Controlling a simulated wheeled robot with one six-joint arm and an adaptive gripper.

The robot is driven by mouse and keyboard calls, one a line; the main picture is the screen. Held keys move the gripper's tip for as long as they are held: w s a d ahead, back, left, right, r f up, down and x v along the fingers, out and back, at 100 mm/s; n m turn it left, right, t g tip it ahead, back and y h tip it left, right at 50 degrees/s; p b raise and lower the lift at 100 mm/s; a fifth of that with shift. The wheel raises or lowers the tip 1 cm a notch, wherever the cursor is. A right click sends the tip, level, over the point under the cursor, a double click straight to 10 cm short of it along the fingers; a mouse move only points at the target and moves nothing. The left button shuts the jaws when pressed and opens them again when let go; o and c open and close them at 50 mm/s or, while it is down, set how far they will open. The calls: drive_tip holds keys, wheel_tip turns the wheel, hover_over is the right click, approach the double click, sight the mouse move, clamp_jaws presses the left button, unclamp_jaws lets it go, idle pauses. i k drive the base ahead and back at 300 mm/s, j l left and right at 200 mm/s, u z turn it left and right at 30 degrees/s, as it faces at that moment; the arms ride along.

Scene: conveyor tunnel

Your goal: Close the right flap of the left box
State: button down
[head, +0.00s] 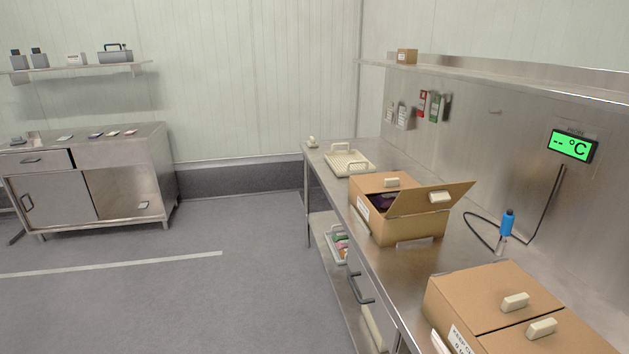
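The left box (412,230) is a brown cardboard box on the steel counter. Something dark purple (384,202) shows inside through the gap. A second, nearer box (457,304) stands to the right, both flaps down, with cream handles (515,302) on them. My gripper is not in view.
The steel counter (405,165) runs along the right wall. A cream tray (348,163) lies behind the left box. A blue-capped probe (507,223) with a black cable stands right of it. A shelf (480,72) hangs above. The floor (230,230) left of the counter is clear.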

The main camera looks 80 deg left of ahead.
sight(442, 197)
drive_tip(key=u, duration=1.55)
